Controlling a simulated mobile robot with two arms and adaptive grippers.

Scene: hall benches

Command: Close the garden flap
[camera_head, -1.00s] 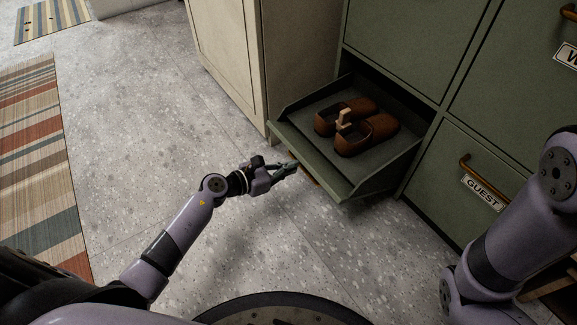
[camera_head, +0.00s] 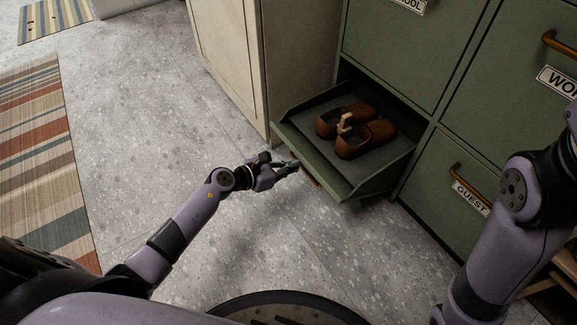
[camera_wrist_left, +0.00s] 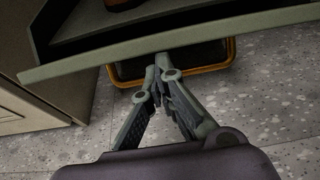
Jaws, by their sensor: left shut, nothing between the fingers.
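The open green flap (camera_head: 316,164) is tilted out at the bottom of the green cabinet, beside the cream cabinet. No label is visible on it, so I cannot read whether it is the garden one. A pair of brown slippers (camera_head: 367,139) with a small pale tag lies inside. My left gripper (camera_head: 295,165) is at the outer face of the flap, near its front edge. In the left wrist view its shut, empty fingers (camera_wrist_left: 163,62) overlap the flap's brass handle (camera_wrist_left: 217,57), below the rim (camera_wrist_left: 255,25). I cannot tell whether they touch. My right gripper is out of view.
Closed green flaps surround the open one, including one labelled GUEST (camera_head: 471,198) with a brass handle. The cream cabinet (camera_head: 229,50) stands close on the left. The speckled floor (camera_head: 150,120) is clear between it and a striped rug (camera_head: 40,160). My right arm fills the right edge.

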